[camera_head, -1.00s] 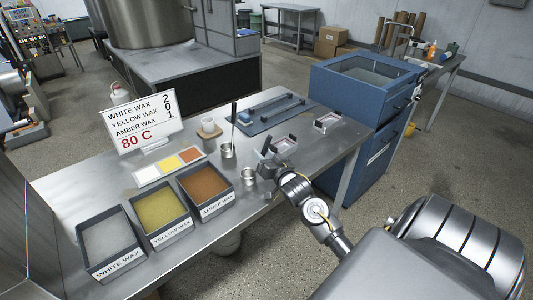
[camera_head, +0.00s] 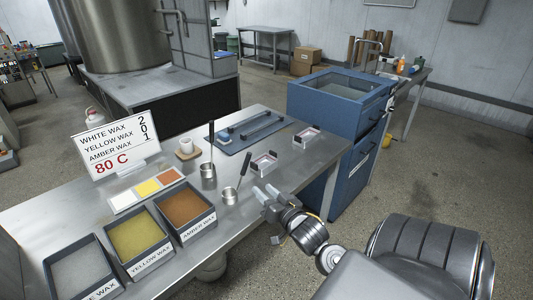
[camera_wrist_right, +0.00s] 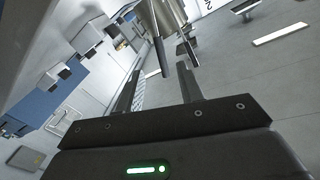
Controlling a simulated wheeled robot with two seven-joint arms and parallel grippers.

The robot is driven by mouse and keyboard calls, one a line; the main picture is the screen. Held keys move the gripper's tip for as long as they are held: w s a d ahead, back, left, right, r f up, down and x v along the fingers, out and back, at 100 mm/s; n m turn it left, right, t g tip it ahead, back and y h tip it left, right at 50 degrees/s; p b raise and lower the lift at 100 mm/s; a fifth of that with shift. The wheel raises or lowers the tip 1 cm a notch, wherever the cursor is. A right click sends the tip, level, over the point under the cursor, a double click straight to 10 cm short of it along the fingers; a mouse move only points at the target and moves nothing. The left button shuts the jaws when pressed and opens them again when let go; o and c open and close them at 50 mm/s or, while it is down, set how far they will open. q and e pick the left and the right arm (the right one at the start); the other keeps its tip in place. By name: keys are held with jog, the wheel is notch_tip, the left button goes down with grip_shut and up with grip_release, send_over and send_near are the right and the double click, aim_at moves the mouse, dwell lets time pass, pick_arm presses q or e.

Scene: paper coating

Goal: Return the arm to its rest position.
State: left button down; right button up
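My right gripper (camera_head: 264,192) is over the front edge of the metal table, beside a small metal cup with a dark handle (camera_head: 230,194). In the right wrist view its two dark fingers (camera_wrist_right: 158,92) stand apart with nothing between them. The right arm comes in from the bottom right. My left gripper does not show in either view.
Wax trays stand on the table (camera_head: 70,190), including the yellow (camera_head: 138,232) and amber (camera_head: 187,208) ones. A blue cabinet (camera_head: 345,105) stands at the right.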

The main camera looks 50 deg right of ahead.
dwell(0.4)
jog(key=s+a+f+n+g+y, duration=0.25)
jog(key=s+a+f+g, duration=0.55)
jog(key=f, duration=0.4)
jog(key=s+a+f+n+g+y, duration=0.1)
jog(key=s+a+f+n+g, duration=0.2)
jog(key=s+a, duration=0.35)
jog(key=s+a+f+n+g+y, duration=0.1)
jog(key=s+a+f+n+g, duration=0.15)
jog(key=s+a, duration=0.35)
notch_tip(320, 180, down, 27)
jog(key=s+d+g, duration=0.1)
jog(key=s+g, duration=0.1)
jog(key=s+d+f+g, duration=0.1)
jog(key=s+d+f, duration=0.2)
jog(key=s+f, duration=1.1)
jog(key=shift+s+f+n+h, duration=0.3)
jog(key=shift+s+f+h, duration=0.1)
jog(key=shift+s, duration=0.85)
jog(key=shift+w, duration=0.1)
